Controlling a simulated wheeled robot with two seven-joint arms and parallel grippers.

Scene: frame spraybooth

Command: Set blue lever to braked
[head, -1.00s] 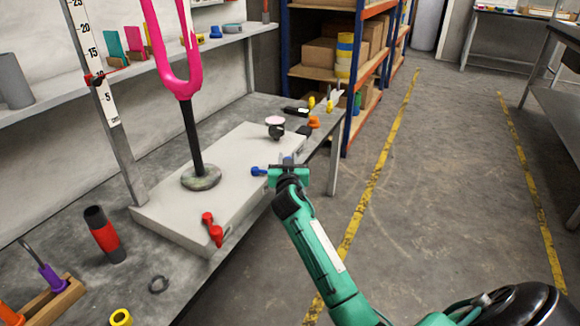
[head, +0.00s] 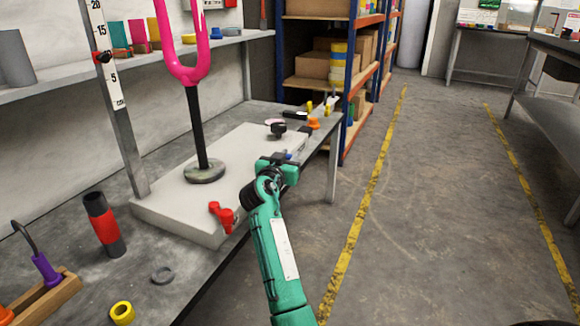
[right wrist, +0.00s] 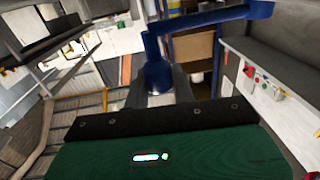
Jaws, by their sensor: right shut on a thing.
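The blue lever (head: 288,154) sits at the front edge of the pale raised block (head: 222,232) on the bench. Only a small blue part shows past my right gripper (head: 279,165) in the head view. In the right wrist view the lever's blue post (right wrist: 154,58) stands between the fingers, and its blue arm (right wrist: 215,18) reaches to the right at the top. My right gripper (right wrist: 157,88) is shut on the blue lever. My left gripper is out of view.
A red lever (head: 222,216) sits nearer on the block. A pink fork frame (head: 184,68) stands on a black post (head: 196,130). A black knob (head: 278,129) lies beyond the gripper. A red and black cylinder (head: 104,225) stands at left. The floor at right is clear.

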